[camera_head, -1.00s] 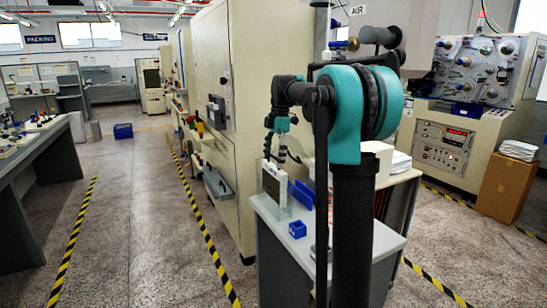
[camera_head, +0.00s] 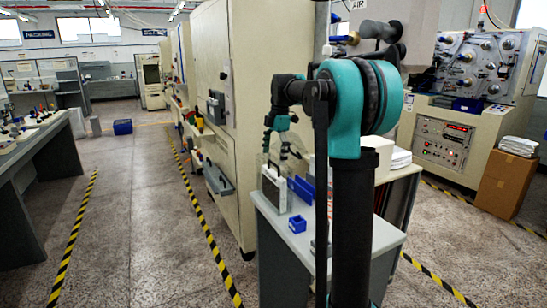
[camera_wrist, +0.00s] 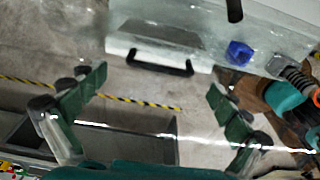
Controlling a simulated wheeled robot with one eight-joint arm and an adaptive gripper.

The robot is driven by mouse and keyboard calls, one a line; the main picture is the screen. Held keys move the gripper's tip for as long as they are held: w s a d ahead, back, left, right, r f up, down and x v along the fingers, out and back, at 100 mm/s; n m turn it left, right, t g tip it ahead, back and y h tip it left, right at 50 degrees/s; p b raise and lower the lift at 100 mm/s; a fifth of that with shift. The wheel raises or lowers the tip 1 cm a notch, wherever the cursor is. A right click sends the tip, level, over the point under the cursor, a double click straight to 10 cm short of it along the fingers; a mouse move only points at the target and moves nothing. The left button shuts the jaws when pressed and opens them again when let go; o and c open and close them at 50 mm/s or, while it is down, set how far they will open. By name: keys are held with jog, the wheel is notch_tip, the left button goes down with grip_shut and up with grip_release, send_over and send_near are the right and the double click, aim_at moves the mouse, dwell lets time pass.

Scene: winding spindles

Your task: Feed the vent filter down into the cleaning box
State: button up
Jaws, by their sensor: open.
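The vent filter (camera_head: 274,192), a pale upright panel with a black handle on top, stands at the left end of the small grey bench. The clear-walled cleaning box (camera_head: 261,162) shows faintly around it; how deep the filter sits is hard to tell. In the wrist view the filter's black handle (camera_wrist: 150,65) lies beyond the fingers, in front of a pale edge. My gripper (camera_head: 288,156) is just above and slightly right of the filter, apart from the handle. The wrist view shows my gripper (camera_wrist: 157,98) open, with nothing between its green finger pads.
A blue bin (camera_head: 301,190) and a small blue box (camera_head: 297,224) are right of the filter on the bench (camera_head: 345,245); the small box also shows in the wrist view (camera_wrist: 239,53). A tall cream cabinet (camera_head: 235,120) stands close behind.

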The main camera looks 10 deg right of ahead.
notch_tip(320, 180, up, 12)
jog(key=d, duration=0.1)
jog(key=shift+w+d, duration=0.25)
jog(key=shift+d, duration=0.1)
dwell(0.4)
